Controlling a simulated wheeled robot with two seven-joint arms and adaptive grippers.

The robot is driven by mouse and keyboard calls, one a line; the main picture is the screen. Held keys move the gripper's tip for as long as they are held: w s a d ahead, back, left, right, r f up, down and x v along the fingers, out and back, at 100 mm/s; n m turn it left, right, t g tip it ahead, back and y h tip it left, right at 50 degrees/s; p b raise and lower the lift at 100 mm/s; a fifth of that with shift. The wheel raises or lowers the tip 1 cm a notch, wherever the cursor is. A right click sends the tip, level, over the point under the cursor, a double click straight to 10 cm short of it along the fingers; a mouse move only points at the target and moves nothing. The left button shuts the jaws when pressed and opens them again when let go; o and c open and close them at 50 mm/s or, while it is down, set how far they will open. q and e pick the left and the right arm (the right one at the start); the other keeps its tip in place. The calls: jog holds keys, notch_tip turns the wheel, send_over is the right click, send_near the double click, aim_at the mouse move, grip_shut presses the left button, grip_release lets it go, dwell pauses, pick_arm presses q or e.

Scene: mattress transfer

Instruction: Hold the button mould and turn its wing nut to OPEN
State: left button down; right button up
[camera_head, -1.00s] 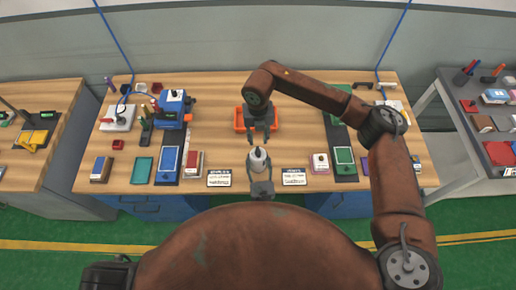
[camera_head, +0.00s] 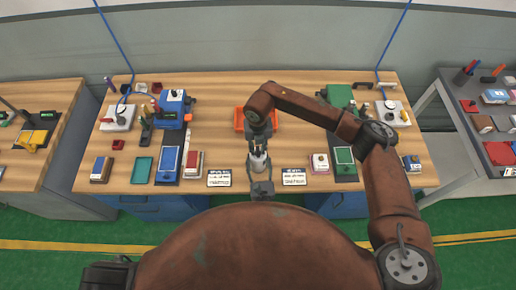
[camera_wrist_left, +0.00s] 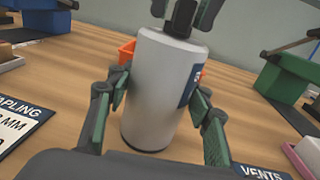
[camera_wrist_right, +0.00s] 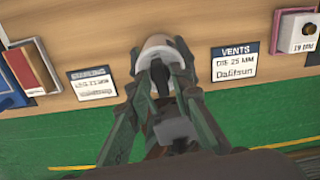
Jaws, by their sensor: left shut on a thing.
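The button mould (camera_head: 258,162) is a pale grey upright cylinder with a dark label at the front centre of the bench; it shows large in the left wrist view (camera_wrist_left: 155,90). Its wing nut (camera_wrist_left: 183,20) is black and sits on top. My left gripper (camera_head: 261,175) is shut on the mould's body from the front, one finger on each side. My right gripper (camera_head: 258,147) points down over the mould's top. Its fingers are apart on either side of the nut, which also shows in the right wrist view (camera_wrist_right: 160,78). The nut's setting cannot be read.
An orange tray (camera_head: 239,119) stands behind the mould. Label cards lie on both sides, the left one (camera_head: 219,178) and the VENTS card (camera_wrist_right: 235,62). A blue press (camera_head: 174,108) stands back left and a green device (camera_head: 341,97) back right.

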pick_arm(q)
jog(key=shift+r, duration=0.1)
pick_arm(e)
grip_shut()
jog(key=shift+n, duration=0.4)
jog(key=n, duration=0.7)
jog(key=shift+n, duration=0.3)
jog(key=n, duration=0.9)
jog(key=shift+n, duration=0.4)
jog(key=shift+o, duration=1.6)
grip_release()
